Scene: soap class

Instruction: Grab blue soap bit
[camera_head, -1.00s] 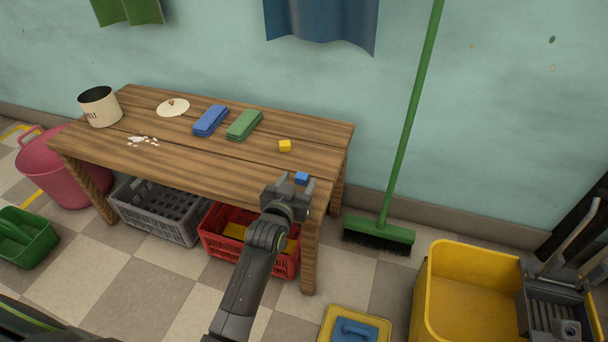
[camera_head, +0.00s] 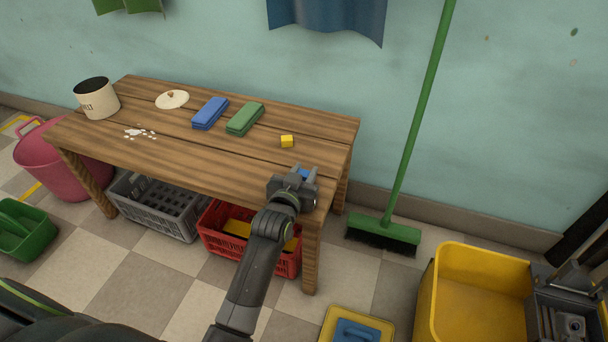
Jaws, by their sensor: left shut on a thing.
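The blue soap bit (camera_head: 304,174) is at the front right part of the wooden table (camera_head: 190,150). My left gripper (camera_head: 304,175) is shut on it, and its two fingers stand on either side of it. The gripper body hides the lower part of the bit, so I cannot tell whether it still touches the tabletop. A yellow soap bit (camera_head: 287,141) lies behind it on the table. My right gripper is not in view.
A blue block (camera_head: 210,113) and a green block (camera_head: 245,118) lie on the table. A salt pot (camera_head: 97,98), its lid (camera_head: 172,99) and white crumbs (camera_head: 139,132) are at the left. A green broom (camera_head: 388,229) leans on the wall at right.

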